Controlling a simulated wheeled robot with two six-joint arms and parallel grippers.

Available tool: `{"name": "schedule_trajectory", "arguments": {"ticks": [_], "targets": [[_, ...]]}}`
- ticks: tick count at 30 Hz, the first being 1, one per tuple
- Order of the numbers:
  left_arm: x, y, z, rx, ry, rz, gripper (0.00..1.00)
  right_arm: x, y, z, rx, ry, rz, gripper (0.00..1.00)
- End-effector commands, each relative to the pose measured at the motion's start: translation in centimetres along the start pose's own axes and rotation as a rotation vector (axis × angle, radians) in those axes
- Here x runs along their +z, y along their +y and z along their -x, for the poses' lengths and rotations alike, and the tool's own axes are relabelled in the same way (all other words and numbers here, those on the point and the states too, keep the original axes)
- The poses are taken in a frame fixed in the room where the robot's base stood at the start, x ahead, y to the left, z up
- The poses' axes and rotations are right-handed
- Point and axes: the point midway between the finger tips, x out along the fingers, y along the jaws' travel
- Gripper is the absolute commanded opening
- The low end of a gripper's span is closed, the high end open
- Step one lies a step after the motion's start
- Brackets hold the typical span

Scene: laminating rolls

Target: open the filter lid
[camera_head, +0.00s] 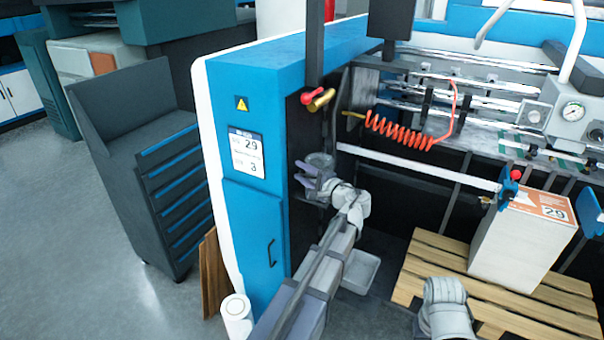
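A small round grey cap (320,160), which looks like the filter lid, sits on the dark side face of the blue machine. My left gripper (302,175) is just below and to the left of it, close to the machine's side. Its two grey-purple fingers are spread apart with nothing visible between them. Whether a finger touches the cap is not clear, and the gripper hides what lies beneath it.
The blue machine cabinet (245,210) stands left of my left arm. A red-handled valve (317,98) and an orange coiled hose (400,132) hang above. A white box (520,240) stands on a wooden pallet (420,262) at right. A grey tray (361,272) lies below.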

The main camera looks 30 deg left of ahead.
Motion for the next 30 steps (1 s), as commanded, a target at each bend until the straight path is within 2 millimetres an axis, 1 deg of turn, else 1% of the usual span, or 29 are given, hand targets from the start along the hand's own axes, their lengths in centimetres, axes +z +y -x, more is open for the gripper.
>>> {"name": "schedule_trajectory", "arguments": {"ticks": [9,18,20,30], "targets": [[0.01,0.00,-0.19,0.000,0.000,0.000,0.39,0.00,0.00,-0.01,0.000,0.000,0.000,0.50],[0.01,0.02,-0.18,0.001,0.000,0.000,0.05,0.00,0.00,-0.01,0.000,0.000,0.000,0.50],[0.01,0.05,-0.17,0.002,0.000,0.001,0.00,0.00,0.00,-0.02,0.000,0.000,0.000,0.50],[0.06,0.19,-0.13,0.006,0.000,0.002,0.00,0.00,0.00,-0.06,0.000,0.000,0.000,0.50]]}}
